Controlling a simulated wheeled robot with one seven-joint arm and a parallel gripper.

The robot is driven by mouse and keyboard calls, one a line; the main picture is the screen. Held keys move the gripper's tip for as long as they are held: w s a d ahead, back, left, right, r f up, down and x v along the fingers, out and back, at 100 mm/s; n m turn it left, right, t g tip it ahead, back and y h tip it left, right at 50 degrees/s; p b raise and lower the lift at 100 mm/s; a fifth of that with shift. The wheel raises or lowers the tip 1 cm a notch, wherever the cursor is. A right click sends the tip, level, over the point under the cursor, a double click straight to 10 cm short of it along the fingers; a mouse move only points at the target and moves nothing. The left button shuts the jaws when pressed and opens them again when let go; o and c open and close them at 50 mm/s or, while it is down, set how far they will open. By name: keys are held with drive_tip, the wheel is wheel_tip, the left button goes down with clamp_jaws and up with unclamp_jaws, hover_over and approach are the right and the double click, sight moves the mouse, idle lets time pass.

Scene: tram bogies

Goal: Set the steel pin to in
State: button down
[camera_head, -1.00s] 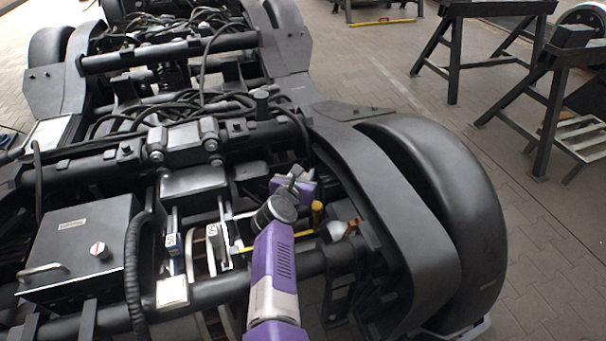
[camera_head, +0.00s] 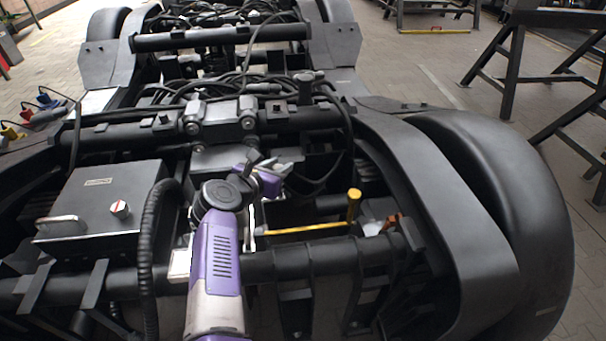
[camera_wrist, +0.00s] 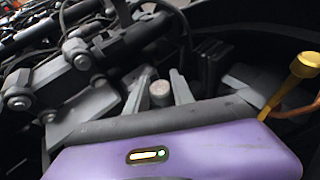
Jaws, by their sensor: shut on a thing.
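My gripper (camera_wrist: 157,84) is at the middle of the wrist view, its two grey fingers on either side of a short grey cylinder with a round flat top (camera_wrist: 160,93), which looks like the steel pin. The fingers are shut on it. The lower part of the pin is hidden behind my purple wrist housing. In the camera_head view my gripper (camera_head: 266,170) is over the near part of the dark bogie frame, below the clamped crossbar. My own arm hides much of that spot, and I cannot tell whether the pin sits in a hole.
A yellow-handled tool (camera_head: 354,205) stands right of my gripper, beside an orange-brown piece (camera_head: 392,221). A grey box with a red-marked knob (camera_head: 105,200) and a ribbed black hose (camera_head: 150,235) lie left. Cables (camera_head: 215,88) cross behind. A large curved guard (camera_head: 500,200) bounds the right.

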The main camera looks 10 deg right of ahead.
drive_tip(key=shift+a+b, duration=0.55)
drive_tip(key=shift+a, duration=1)
drive_tip(key=c, duration=1.1)
unclamp_jaws()
drive_tip(key=shift+a, duration=0.1)
drive_tip(key=p+v, duration=0.2)
drive_tip(key=v, duration=0.5)
drive_tip(key=shift+s, duration=0.35)
drive_tip(key=shift+a+r, duration=0.1)
